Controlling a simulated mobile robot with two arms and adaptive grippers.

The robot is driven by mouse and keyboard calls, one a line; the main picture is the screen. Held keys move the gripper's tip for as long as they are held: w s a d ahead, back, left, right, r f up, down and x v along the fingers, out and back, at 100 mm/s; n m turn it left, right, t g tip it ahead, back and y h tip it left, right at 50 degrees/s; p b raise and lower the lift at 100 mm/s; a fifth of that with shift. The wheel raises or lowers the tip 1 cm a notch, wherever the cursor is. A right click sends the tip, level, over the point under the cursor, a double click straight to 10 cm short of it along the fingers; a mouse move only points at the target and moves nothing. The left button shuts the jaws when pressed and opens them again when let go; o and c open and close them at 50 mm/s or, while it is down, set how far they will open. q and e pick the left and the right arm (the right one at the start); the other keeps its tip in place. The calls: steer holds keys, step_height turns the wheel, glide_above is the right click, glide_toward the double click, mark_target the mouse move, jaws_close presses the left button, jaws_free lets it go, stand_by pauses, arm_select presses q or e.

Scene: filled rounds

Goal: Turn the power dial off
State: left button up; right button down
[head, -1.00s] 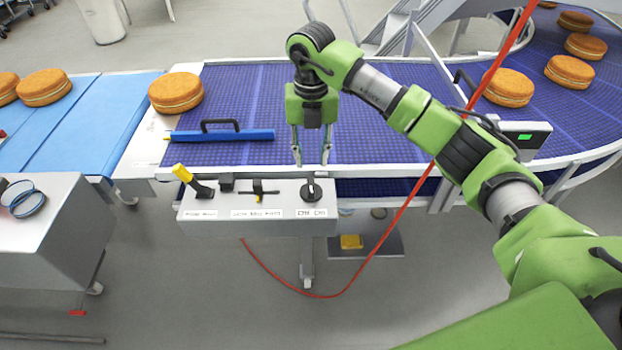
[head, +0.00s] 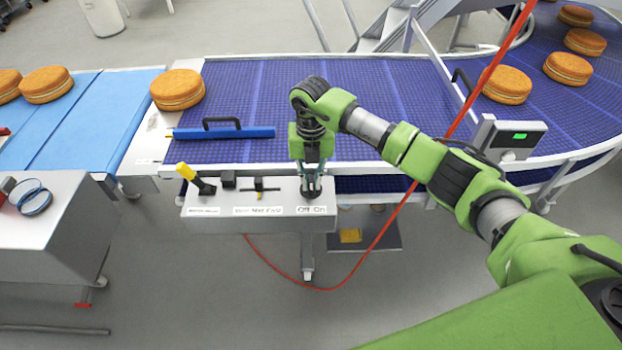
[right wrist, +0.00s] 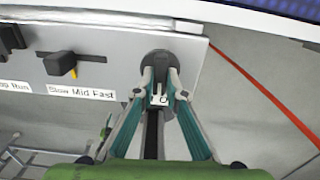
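The power dial (head: 311,194) is a round black knob at the right end of the grey control panel (head: 250,222), above an "Off On" label (head: 311,210). In the right wrist view the dial (right wrist: 160,58) shows behind and between the fingertips, and which side it points to is hard to tell. My right gripper (head: 311,186) points down at the dial, with one finger on each side. It looks shut on the raised middle of the dial in the right wrist view (right wrist: 160,78). My left gripper is not in view.
A black slider (right wrist: 62,64) with a "Slow Mid Fast" label, a small black control (head: 228,180) and a yellow-handled lever (head: 187,173) sit left of the dial. The blue conveyor (head: 360,115) runs behind. A red cable (head: 415,185) hangs to the right.

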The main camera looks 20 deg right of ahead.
mark_target(310, 182)
stand_by(0.4)
steer(key=m+b, duration=0.1)
steer(key=m, duration=0.2)
steer(key=shift+m, duration=1.7)
steer(key=shift+w, duration=0.1)
steer(key=c, duration=2)
jaws_free()
steer(key=shift+c, duration=0.2)
steer(key=shift+r, duration=0.1)
step_height(310, 182, up, 12)
